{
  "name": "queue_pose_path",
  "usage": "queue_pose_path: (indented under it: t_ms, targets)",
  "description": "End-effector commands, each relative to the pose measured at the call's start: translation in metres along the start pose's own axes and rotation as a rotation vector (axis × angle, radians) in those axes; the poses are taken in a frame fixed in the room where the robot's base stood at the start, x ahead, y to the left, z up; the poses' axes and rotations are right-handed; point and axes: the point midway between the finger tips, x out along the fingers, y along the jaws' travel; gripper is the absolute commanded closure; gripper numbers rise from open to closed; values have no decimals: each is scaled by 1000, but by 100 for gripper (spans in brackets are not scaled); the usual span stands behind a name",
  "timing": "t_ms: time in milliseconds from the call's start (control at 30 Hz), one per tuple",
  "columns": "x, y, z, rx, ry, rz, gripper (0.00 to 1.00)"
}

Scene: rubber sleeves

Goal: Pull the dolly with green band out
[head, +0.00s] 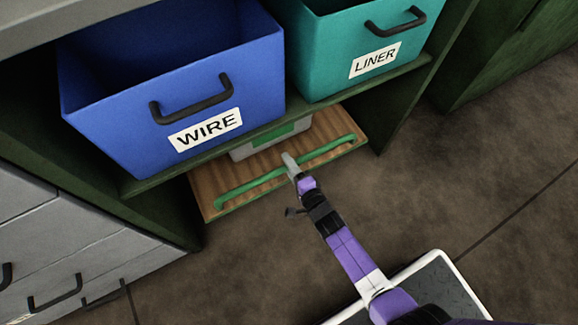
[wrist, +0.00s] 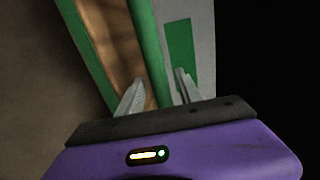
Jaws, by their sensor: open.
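The dolly is a low brown wooden platform (head: 208,188) with a green strip along its front edge. It sits under the lower shelf, its front part showing. A raised green bar (head: 245,187) runs across it near the front and also shows in the wrist view (wrist: 148,50). My gripper (head: 289,160) is over the middle of this bar. In the wrist view my gripper (wrist: 157,90) is open, with one finger on each side of the bar. Whether the fingers touch it I cannot tell.
A grey box with a green label (head: 245,151) stands on the dolly behind the bar. A blue WIRE bin (head: 130,95) and a teal LINER bin (head: 335,50) stand on the shelf above. Grey drawers (head: 60,245) are at left. The floor (head: 480,170) in front is clear.

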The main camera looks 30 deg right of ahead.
Motion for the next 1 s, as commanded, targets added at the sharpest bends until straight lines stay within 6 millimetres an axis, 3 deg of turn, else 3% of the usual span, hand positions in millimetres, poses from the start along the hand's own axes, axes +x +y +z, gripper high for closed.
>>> queue_pose_path:
  t_ms: [200,400,433,1000]
  targets:
    - [0,0,0,0,0,0,58]
    - [0,0,0,0,0,1,97]
    - [0,0,0,0,0,1,100]
    - [0,0,0,0,0,1,100]
